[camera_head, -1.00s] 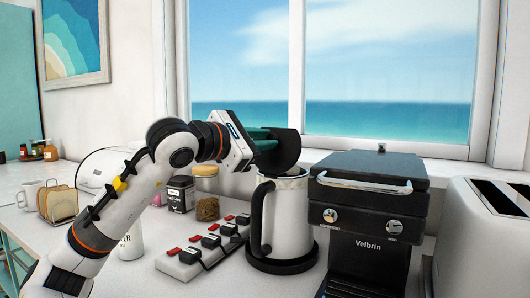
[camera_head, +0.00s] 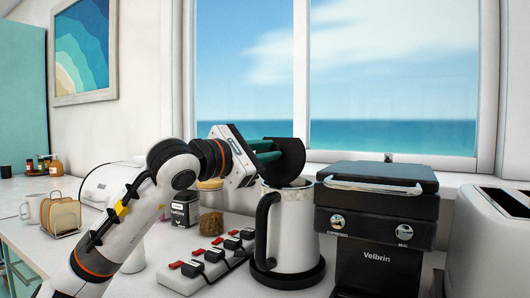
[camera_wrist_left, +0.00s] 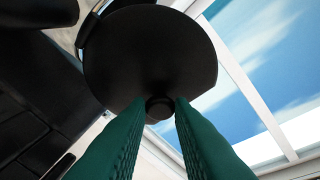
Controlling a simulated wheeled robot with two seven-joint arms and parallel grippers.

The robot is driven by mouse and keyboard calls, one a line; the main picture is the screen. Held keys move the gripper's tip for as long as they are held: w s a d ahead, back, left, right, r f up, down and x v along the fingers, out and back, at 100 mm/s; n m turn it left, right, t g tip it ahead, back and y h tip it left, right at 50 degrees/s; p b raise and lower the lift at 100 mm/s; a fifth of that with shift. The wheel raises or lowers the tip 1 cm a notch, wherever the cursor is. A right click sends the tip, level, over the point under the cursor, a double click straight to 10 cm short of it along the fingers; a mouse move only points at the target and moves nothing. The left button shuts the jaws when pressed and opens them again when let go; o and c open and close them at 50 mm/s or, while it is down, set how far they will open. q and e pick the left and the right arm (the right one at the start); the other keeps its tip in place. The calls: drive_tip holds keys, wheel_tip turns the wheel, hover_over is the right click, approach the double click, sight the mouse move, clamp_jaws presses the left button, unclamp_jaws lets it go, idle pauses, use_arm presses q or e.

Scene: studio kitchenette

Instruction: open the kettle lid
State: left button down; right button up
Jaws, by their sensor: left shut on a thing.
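The white kettle (camera_head: 296,232) stands upright on its black base, with its black handle (camera_head: 263,228) toward the left. Its black lid (camera_head: 289,160) is tilted up steeply over the kettle's top, clear of the closed position. Whether it still joins the rim at the back is hard to see. My left gripper (camera_head: 268,151) comes in from the left at the lid, its green fingers shut on the lid's knob. The left wrist view shows the round lid (camera_wrist_left: 150,60) and its small knob (camera_wrist_left: 159,108) between the fingertips (camera_wrist_left: 160,103). My right gripper is not in view.
A black coffee machine (camera_head: 375,225) stands close on the kettle's right, with a white toaster (camera_head: 490,245) beyond. A switched power strip (camera_head: 207,264), a jar (camera_head: 211,212) and a dark tin (camera_head: 184,208) are on the left. The window (camera_head: 390,80) is behind.

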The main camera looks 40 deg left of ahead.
use_arm(q)
drive_tip(key=c, duration=1.3)
unclamp_jaws()
drive_tip(key=shift+o, duration=0.2)
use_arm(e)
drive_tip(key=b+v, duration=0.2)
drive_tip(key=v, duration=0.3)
use_arm(q)
drive_tip(key=s+b, duration=0.4)
drive_tip(key=s, duration=0.8)
drive_tip(key=shift+a+f, duration=0.15)
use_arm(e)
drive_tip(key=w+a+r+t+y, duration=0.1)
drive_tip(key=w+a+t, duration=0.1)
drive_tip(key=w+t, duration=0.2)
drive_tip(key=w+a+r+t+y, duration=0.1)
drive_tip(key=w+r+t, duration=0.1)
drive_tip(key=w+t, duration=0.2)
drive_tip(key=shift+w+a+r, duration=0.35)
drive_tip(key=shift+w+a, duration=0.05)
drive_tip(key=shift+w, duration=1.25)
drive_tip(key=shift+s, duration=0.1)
